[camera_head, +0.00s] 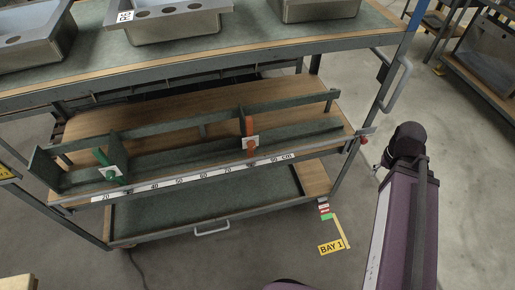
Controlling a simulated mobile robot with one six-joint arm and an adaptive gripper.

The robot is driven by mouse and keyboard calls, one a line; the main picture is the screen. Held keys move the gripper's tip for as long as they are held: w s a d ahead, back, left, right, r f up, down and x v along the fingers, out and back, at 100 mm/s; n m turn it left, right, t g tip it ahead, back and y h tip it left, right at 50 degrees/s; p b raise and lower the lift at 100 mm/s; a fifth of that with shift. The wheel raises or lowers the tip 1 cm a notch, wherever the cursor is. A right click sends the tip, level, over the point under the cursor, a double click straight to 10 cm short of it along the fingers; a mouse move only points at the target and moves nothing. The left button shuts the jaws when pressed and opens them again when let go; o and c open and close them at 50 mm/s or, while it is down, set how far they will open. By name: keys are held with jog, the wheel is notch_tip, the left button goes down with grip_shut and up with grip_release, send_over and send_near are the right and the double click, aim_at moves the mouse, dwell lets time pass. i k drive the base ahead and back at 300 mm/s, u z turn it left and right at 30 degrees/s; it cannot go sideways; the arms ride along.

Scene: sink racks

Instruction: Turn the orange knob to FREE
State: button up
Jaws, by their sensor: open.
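My purple arm link (398,220) rises at the lower right and ends in a black rounded part (407,142), apart from the rack. I cannot make out any gripper fingers. Nothing of mine touches the orange piece.
A similar green piece (108,163) stands further left on the rail. A white centimetre scale (190,178) runs along the shelf's front edge. Grey sinks (178,20) sit on the top shelf. The floor around the yellow BAY 1 sign (331,248) is clear.

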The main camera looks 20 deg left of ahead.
aim_at(251, 145)
jog(key=z, duration=0.1)
jog(key=k, duration=2.05)
jog(key=u, duration=0.7)
jog(key=i, duration=1)
jog(key=u, duration=0.05)
